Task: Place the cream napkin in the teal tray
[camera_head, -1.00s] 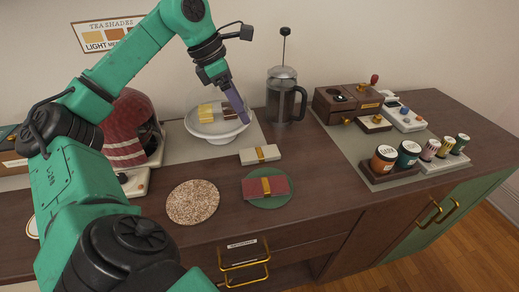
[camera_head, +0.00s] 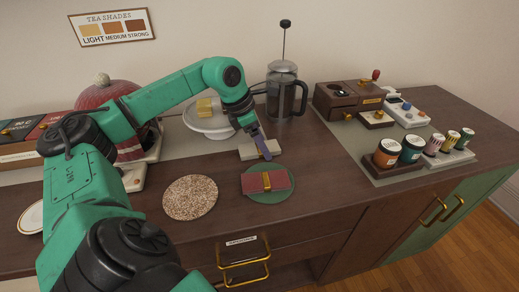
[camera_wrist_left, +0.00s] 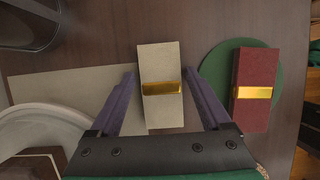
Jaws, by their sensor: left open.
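The cream napkin (camera_head: 247,154) is a pale folded block with a gold band, lying on the counter; it also shows in the left wrist view (camera_wrist_left: 162,110). My left gripper (camera_head: 264,150) is open above it and partly hides it in the head view. In the left wrist view the purple fingers of my left gripper (camera_wrist_left: 160,74) are on either side of the napkin, with gaps. A round green piece (camera_head: 267,198), possibly the teal tray, lies nearer the front under a red napkin (camera_head: 266,182) with a gold band. My right gripper is not in view.
A speckled round mat (camera_head: 190,198) lies left of the green piece. A white dish (camera_head: 208,128) with yellow blocks and a French press (camera_head: 285,95) stand behind. Jars (camera_head: 388,153) stand to the right. Bare counter lies right of the red napkin.

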